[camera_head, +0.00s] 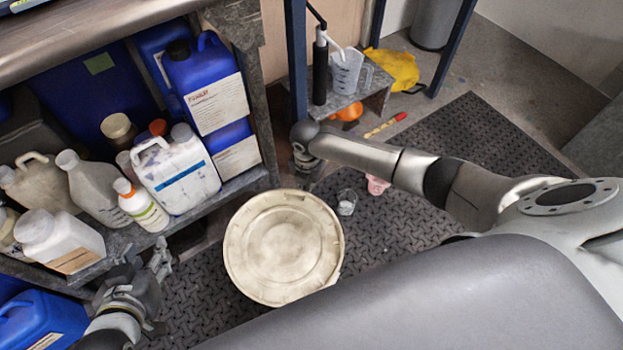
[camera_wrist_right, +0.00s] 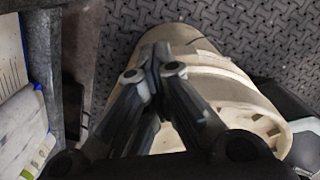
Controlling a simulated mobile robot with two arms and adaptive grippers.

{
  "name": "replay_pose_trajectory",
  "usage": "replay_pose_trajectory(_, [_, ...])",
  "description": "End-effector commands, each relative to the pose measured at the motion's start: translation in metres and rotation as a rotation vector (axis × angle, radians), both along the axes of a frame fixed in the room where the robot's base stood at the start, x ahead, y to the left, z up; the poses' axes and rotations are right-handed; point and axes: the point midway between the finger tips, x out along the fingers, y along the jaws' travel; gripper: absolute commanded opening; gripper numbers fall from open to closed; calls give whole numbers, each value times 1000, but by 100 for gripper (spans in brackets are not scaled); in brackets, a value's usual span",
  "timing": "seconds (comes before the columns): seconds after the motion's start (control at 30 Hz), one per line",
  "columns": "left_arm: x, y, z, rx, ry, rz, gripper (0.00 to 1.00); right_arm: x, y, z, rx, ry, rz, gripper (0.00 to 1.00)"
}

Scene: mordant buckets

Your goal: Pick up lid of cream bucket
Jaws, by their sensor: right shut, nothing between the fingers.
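The cream bucket (camera_wrist_right: 225,85) stands on the dark floor mat, and it shows side-on in the right wrist view. Its round cream lid (camera_head: 283,248) is seen from above in the head view and seems to sit on the bucket. My right gripper (camera_head: 303,165) is just beyond the lid's far edge, its fingers mostly hidden by the wrist. In the right wrist view the right gripper (camera_wrist_right: 155,55) is shut and empty, its fingers in front of the bucket. My left gripper (camera_head: 147,260) is left of the lid, beside the shelf, with its fingers apart and empty.
A shelf unit (camera_head: 228,190) at left holds white bottles and blue jugs (camera_head: 207,80). A small glass beaker (camera_head: 347,202) stands on the mat right of the bucket. A low stand (camera_head: 345,100) with a measuring jug (camera_head: 346,72) is behind.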

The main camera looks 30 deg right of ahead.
Motion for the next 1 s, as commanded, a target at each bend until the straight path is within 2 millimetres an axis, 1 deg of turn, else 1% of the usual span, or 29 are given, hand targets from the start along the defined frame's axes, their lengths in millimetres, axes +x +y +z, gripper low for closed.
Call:
replay_pose_trajectory(0.03, [0, 0, 0, 0, 0, 0, 40, -16, 18, -2, 29, 38, 19, 0])
replay_pose_trajectory(0.17, [0, 0, 0, 0, 0, 0, 40, -14, 15, 18, 23, 31, 18, 0])
replay_pose_trajectory(0.3, [0, 0, 0, 0, -1, 0, 40, -9, 10, 42, 15, 19, 13, 0])
replay_pose_trajectory(0.4, [0, 0, 1, 0, -1, 0, 40, -7, 6, 57, 9, 11, 8, 0])
replay_pose_trajectory(0.5, [0, 0, 1, 0, -1, 0, 40, -4, 3, 68, 5, 6, 5, 0])
replay_pose_trajectory(0.67, [0, 0, 1, 0, -1, 0, 40, -3, 2, 76, 2, 2, 3, 0])
replay_pose_trajectory(0.87, [0, 0, 1, 0, -2, 0, 40, -2, 1, 77, 1, 0, 0, 0])
replay_pose_trajectory(0.97, [5, -2, 4, -7, -35, -3, 40, -1, 0, 76, 2, -1, -19, 0])
replay_pose_trajectory(1.0, [10, -4, 8, -15, -67, -5, 40, 1, -2, 75, 2, 0, -35, 0])
